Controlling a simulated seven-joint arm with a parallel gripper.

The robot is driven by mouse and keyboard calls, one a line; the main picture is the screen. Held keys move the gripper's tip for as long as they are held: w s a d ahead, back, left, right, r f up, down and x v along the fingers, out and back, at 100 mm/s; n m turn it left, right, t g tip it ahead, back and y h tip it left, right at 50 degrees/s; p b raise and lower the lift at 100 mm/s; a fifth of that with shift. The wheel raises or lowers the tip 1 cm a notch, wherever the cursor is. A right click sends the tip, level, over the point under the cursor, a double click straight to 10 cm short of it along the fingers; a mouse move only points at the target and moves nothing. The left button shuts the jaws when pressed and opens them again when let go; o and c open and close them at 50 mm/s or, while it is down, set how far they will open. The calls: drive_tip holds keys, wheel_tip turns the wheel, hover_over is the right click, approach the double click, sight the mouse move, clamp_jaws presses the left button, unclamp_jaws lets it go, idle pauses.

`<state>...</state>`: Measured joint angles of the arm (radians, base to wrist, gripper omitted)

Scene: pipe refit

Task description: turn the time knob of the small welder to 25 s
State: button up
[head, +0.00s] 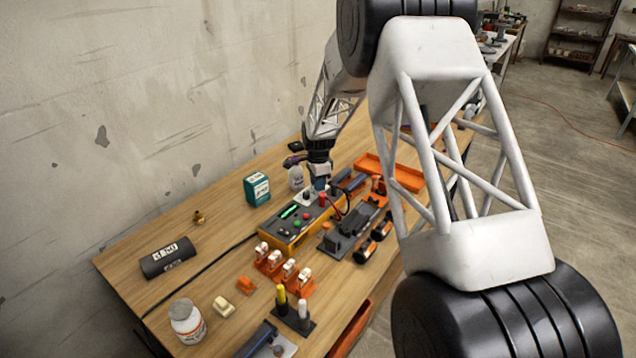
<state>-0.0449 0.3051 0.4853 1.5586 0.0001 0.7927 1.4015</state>
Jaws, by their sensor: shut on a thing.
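The small welder (283,241) is a yellow box with a dark grey top, standing on the wooden table. Its top carries a green display, small red and green buttons and, at the far end, a pale dial plate (304,199) with a dark knob. My gripper (319,188) reaches down onto the far end of the welder's top, beside that plate. It is shut on what appears to be the time knob. The fingers cover the held knob, so its pointer and scale marks cannot be read.
Red and black leads (338,208) rise close to the right of my gripper. A dark clamp fixture (350,235) stands right of the welder. An orange tray (405,176) lies behind, a green box (257,189) to the left.

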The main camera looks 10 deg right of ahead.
drive_tip(key=shift+m, duration=0.5)
drive_tip(key=o, duration=0.9)
drive_tip(key=shift+r, duration=0.15)
drive_tip(key=shift+r, duration=3.75)
